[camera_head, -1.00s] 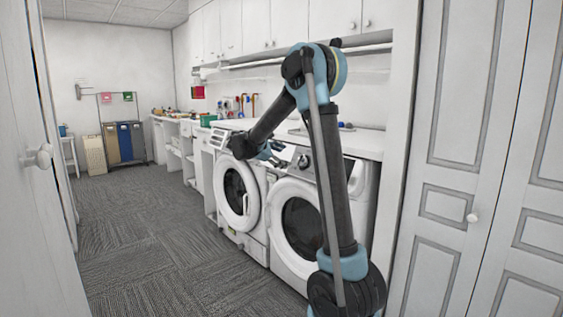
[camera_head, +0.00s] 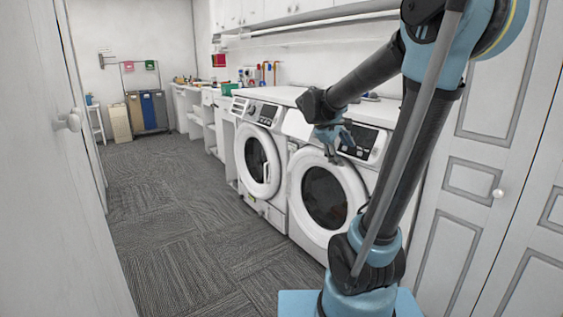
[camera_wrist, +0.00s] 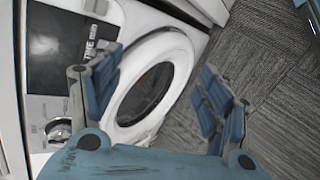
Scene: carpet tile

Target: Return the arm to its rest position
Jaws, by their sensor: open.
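My gripper (camera_head: 334,140) hangs at the end of my arm, in front of the nearer washing machine (camera_head: 318,236) in the head view. In the wrist view my gripper (camera_wrist: 160,95) has its two blue fingers spread wide apart with nothing between them. Behind the fingers lie the machine's round door (camera_wrist: 183,48) and its dark control panel (camera_wrist: 62,50). My arm is raised and bent, with its elbow high at the upper right of the head view. Whether the fingers touch the machine cannot be told.
A second washing machine (camera_head: 258,160) stands farther along the right wall, with a white counter (camera_head: 200,97) beyond. A panelled closet door (camera_head: 470,200) is at right and a white door (camera_head: 75,120) at left. The carpet (camera_head: 165,215) down the middle is clear.

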